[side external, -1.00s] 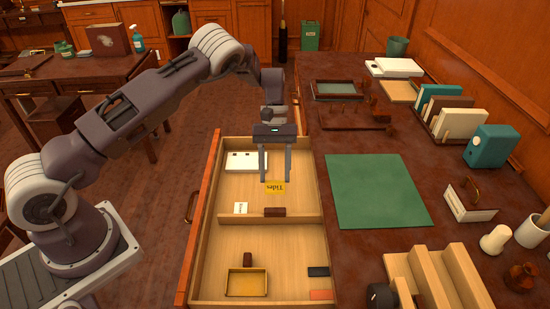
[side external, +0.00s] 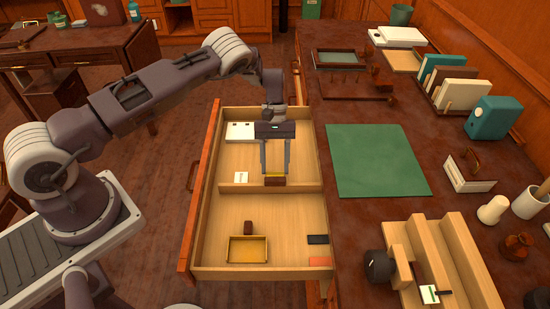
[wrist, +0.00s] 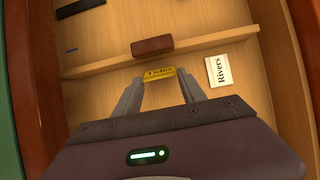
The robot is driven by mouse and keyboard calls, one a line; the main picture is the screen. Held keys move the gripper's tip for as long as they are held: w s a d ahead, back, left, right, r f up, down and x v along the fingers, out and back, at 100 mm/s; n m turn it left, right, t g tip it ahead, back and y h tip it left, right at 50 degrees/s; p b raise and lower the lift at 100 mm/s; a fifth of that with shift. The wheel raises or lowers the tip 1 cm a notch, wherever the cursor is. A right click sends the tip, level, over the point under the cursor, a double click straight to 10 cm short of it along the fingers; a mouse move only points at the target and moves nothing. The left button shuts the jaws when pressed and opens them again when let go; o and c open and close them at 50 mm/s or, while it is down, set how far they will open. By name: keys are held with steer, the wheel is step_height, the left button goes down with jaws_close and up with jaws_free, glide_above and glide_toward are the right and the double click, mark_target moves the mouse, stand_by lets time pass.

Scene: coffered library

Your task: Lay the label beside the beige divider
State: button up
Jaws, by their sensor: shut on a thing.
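My gripper (side external: 276,173) is over the back compartment of the open drawer, close to the beige divider (side external: 229,188). In the wrist view my gripper (wrist: 160,88) is shut on the yellow label (wrist: 158,73), printed "Tides", at its fingertips. The label is near the divider (wrist: 215,40), on the gripper's side of it. I cannot tell whether it touches the drawer floor.
A dark red block (wrist: 152,46) sits at the divider, just beyond the yellow label. A white item (side external: 240,131) is at the drawer's back. The front compartment holds a yellow tray (side external: 247,249), a brown block (side external: 248,227), a black piece (side external: 318,239) and an orange piece (side external: 319,261).

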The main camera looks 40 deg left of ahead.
steer(key=shift+f, duration=0.2)
steer(key=o, duration=1.4)
steer(key=shift+c, duration=0.2)
steer(key=w+a+r, duration=0.3)
steer(key=r, duration=0.2)
steer(key=shift+w+a, duration=0.25)
steer(key=shift+a, duration=0.05)
